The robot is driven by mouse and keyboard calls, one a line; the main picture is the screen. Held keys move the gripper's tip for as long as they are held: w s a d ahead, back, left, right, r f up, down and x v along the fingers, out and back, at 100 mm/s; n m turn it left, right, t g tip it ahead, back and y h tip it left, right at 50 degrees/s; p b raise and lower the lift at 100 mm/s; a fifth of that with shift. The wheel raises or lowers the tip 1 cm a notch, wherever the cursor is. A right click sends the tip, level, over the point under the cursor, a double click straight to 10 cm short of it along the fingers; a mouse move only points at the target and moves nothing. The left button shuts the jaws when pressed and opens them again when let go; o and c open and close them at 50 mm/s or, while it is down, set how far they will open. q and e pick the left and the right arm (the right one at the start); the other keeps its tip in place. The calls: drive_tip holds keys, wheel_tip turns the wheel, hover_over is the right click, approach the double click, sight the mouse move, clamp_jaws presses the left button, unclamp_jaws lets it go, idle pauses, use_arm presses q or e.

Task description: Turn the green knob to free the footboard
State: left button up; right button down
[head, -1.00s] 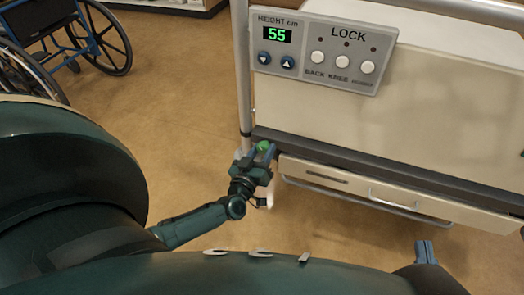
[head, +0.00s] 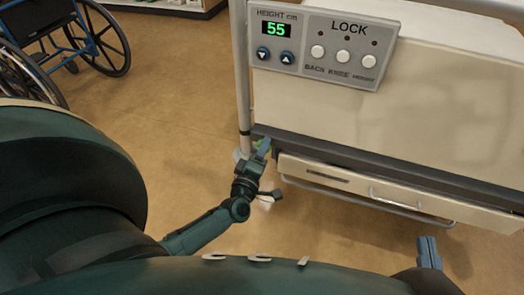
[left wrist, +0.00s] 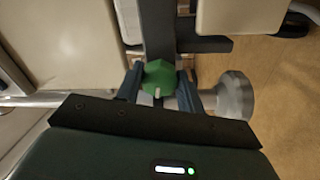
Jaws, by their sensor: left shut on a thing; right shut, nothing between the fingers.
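The green knob (left wrist: 159,75) shows large in the left wrist view, between the two blue-grey fingers of my left gripper (left wrist: 161,92). A short pale mark shows on the knob's near edge. In the head view the knob (head: 258,142) is mostly hidden behind my left gripper (head: 264,148). My left gripper is shut on the knob, low at the bed's left corner. The footboard (head: 350,112) is the cream panel standing upright on the bed end. My right gripper (head: 429,252) is shut and empty at the lower right, apart from the bed.
A control panel (head: 325,48) on the footboard reads 55. A drawer unit (head: 400,195) with a rail is below the dark bed frame. A grey round part (left wrist: 236,97) sits right of the knob. A wheelchair (head: 60,40) stands upper left; the floor between is clear.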

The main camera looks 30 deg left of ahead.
use_arm(q)
drive_tip(key=shift+n, duration=0.9)
drive_tip(key=o, duration=1)
drive_tip(key=shift+s, duration=0.15)
